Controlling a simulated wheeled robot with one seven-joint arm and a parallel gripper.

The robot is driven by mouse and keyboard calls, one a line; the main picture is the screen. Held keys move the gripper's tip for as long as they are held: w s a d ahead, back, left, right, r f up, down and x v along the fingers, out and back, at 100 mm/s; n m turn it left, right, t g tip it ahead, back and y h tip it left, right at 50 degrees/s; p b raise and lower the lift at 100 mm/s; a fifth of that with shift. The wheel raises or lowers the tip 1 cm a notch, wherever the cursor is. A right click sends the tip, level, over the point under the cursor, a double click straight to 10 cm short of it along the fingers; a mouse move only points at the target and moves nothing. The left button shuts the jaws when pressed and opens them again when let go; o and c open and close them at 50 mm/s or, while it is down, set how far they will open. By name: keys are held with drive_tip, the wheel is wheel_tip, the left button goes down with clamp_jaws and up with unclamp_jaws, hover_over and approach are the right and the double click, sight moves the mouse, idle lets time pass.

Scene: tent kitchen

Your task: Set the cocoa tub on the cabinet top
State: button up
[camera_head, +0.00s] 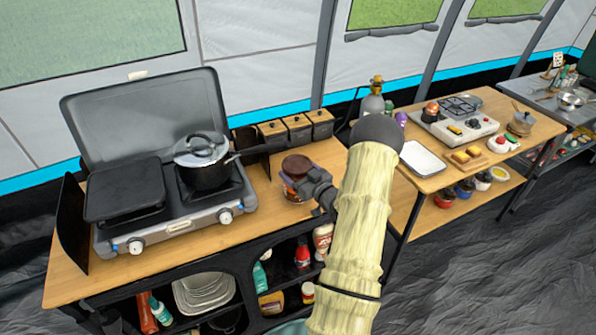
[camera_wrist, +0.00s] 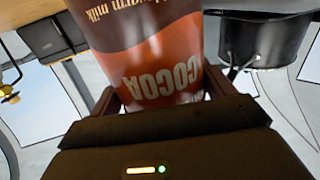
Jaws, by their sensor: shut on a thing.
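The cocoa tub (camera_head: 296,167), brown and orange-red with a dark brown lid, is at the right part of the cabinet top (camera_head: 258,222). In the wrist view the tub (camera_wrist: 160,50) fills the upper middle, its COCOA lettering upside down in the picture. My gripper (camera_head: 312,190) is shut on the tub from the right side, with a finger on either side of it in the wrist view (camera_wrist: 163,88). The tub looks upright. I cannot tell whether its base touches the cabinet top; the gripper hides part of it.
A camping stove (camera_head: 165,205) with a lidded pot (camera_head: 203,165) stands left of the tub. Several wooden-topped canisters (camera_head: 298,128) stand behind. Shelves below hold plates (camera_head: 205,292) and bottles. A second table (camera_head: 440,180) with a stove and tray (camera_head: 422,158) is to the right.

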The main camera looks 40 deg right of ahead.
drive_tip(key=o, duration=1.4)
drive_tip(key=shift+o, duration=0.5)
drive_tip(key=shift+r, duration=0.15)
drive_tip(key=s+b, duration=0.3)
drive_tip(key=s, duration=0.9)
drive_tip(key=shift+s, duration=0.2)
drive_tip(key=shift+w, duration=0.1)
